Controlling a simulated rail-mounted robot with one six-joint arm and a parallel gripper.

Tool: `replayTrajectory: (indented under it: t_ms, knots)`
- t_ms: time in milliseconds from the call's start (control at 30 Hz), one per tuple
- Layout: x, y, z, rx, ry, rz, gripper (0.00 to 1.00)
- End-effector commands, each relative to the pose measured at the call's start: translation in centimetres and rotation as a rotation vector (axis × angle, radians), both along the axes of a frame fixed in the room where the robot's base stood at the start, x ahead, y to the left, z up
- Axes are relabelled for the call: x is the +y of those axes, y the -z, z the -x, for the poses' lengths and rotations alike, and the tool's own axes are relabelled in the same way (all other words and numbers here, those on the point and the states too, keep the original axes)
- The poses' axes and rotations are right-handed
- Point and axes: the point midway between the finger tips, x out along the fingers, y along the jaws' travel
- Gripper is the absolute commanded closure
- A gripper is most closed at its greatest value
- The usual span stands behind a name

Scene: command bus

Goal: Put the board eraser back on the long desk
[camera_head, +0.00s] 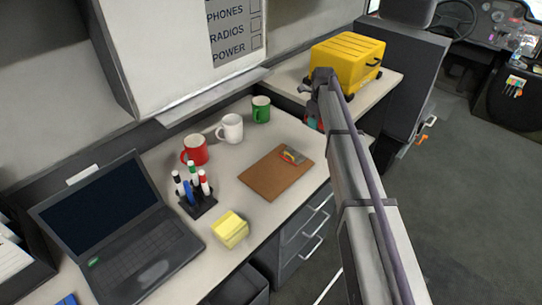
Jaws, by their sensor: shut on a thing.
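The long desk (238,158) runs from the lower left toward the back, its pale top partly covered with things. My gripper (312,114) is at the far end of my arm, by the desk's far right edge. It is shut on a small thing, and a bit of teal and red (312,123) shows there. This is probably the board eraser, but it is mostly hidden by the gripper and arm. I cannot tell whether it touches the desk.
A clipboard (265,178), marker holder (199,206), yellow block (230,230) and laptop (125,240) lie on the desk. Red (195,149), white (231,128) and green mugs (261,110) line the back. A yellow case (346,56) stands beyond. Small bare patches lie around the clipboard.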

Motion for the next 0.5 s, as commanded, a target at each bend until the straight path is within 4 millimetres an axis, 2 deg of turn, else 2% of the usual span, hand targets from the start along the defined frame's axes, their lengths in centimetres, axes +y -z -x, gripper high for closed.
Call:
replayTrajectory:
  t_ms: [33, 133, 200, 333, 500]
  knots:
    - [0.0, 2.5, 0.0, 0.000, 0.000, 0.000, 0.69]
    - [0.0, 4.9, 0.0, -0.001, 0.001, -0.001, 0.69]
    - [0.0, 5.6, 0.0, -0.001, 0.001, -0.001, 0.69]
    - [0.0, 5.4, 0.0, 0.000, 0.001, -0.001, 0.69]
    - [0.0, 8.8, 0.0, 0.000, 0.001, -0.001, 0.69]
